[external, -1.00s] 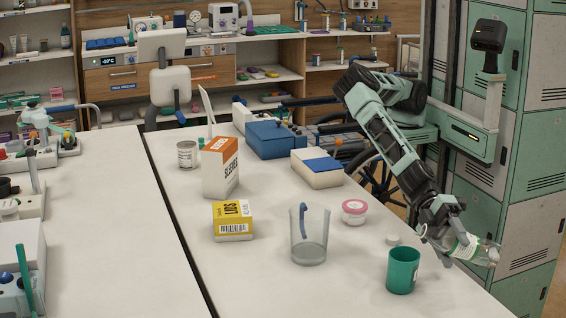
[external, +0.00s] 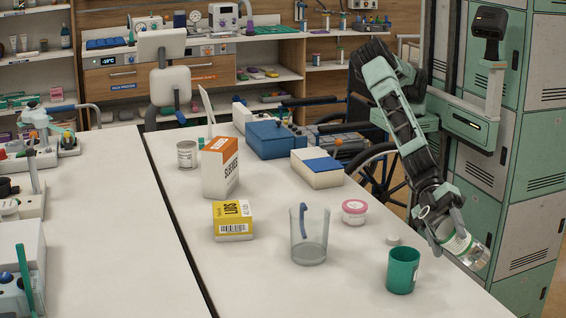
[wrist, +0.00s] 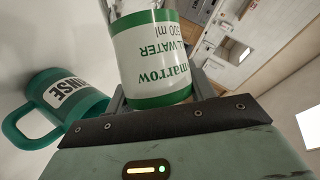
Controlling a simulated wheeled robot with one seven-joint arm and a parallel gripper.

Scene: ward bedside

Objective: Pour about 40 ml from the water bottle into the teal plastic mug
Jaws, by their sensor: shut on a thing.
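My gripper (external: 440,218) is shut on the clear water bottle (external: 476,257), which has a white and green label. The bottle is tilted, with one end pointing down to the right, beyond the table's right edge in the external view. In the wrist view the bottle (wrist: 152,60) fills the top middle, with its label text upside down; its mouth cannot be made out. The teal plastic mug (external: 402,273) stands upright on the table, left of and apart from the bottle. In the wrist view the mug (wrist: 82,92) is at the left with its handle showing. Its contents are hidden.
A small white cap (external: 393,240) lies behind the mug. A clear beaker (external: 309,240) and a pink-lidded tub (external: 354,211) stand left of it. A yellow box (external: 232,220) and an orange-white box (external: 220,168) are farther left. The table's front middle is clear.

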